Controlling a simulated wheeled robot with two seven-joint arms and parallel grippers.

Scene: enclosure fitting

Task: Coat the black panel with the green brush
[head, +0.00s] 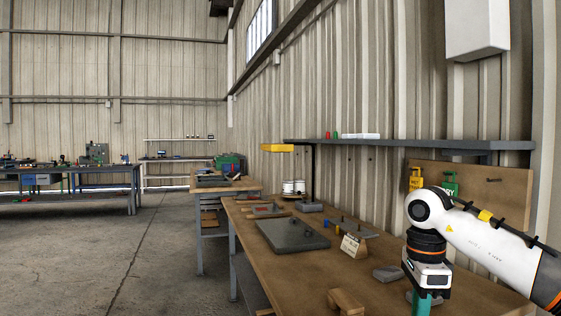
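My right gripper (422,294) comes in from the right and points down over the near part of the bench. It is shut on the teal-green handle of the green brush (423,305). The lower end of the brush is cut off by the bottom edge, so its bristles are hidden. The gripper is apart from the panel, nearer and to its right. My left gripper is not in view.
A small lettered card (353,246) stands just right of the panel. A grey block (388,274) and a wooden block (346,300) lie nearer. Yellow (416,179) and green (450,184) lettered pieces are on the backboard (515,195). A shelf (420,143) overhangs the bench.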

